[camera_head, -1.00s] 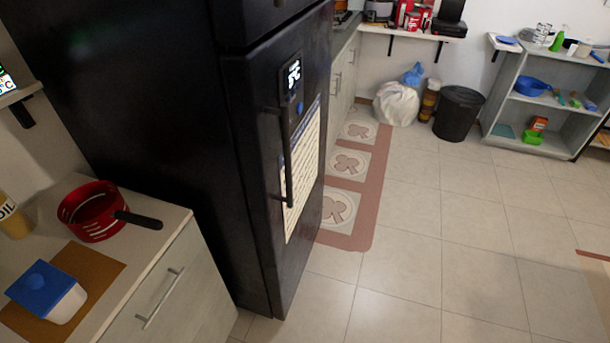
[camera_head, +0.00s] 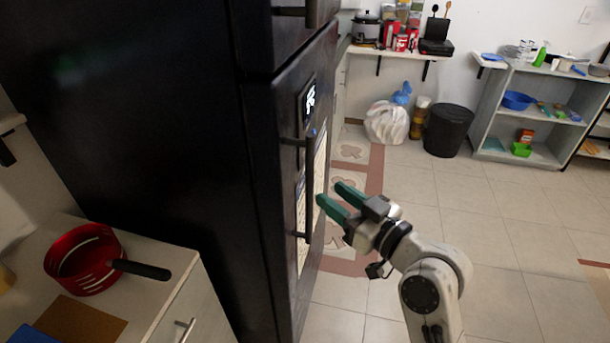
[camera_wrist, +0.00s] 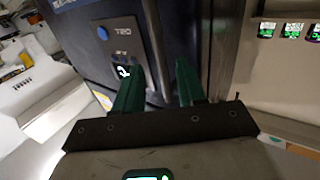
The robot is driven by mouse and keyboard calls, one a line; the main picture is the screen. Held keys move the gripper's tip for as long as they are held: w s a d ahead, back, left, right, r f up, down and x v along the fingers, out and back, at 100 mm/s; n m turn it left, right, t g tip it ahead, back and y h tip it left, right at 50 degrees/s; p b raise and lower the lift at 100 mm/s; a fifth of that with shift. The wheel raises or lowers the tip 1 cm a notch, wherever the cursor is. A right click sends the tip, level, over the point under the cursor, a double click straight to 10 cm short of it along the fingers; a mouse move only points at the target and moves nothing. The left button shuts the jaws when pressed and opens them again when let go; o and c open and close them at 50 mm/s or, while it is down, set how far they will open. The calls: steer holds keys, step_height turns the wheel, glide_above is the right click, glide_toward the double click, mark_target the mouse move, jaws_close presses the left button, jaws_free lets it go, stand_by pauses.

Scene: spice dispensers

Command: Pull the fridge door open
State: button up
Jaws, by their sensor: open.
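The black fridge door (camera_head: 290,255) stands in the middle-left of the head view and looks shut against its dark cabinet. Its long vertical black handle (camera_head: 307,205) is on the front, below a small lit display (camera_head: 310,98). My gripper (camera_head: 330,193) has green fingers, spread apart and empty, close to the right of the handle's lower half. In the wrist view the handle (camera_wrist: 155,45) shows as a dark bar running down between the fingers of my gripper (camera_wrist: 160,80). The exact depth gap to the handle is hard to tell.
A counter with a red pot (camera_head: 85,262) stands left of the fridge. A white bag (camera_head: 387,122) and black bin (camera_head: 448,130) are by the back wall. A grey shelf (camera_head: 490,110) is at the right. The tiled floor between is clear.

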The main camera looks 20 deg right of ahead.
mark_target(313, 182)
steer(key=p+x, duration=0.1)
steer(key=x, duration=0.6)
steer(key=shift+w+a+f+p, duration=0.1)
steer(key=shift+w+p, duration=0.2)
jaws_close()
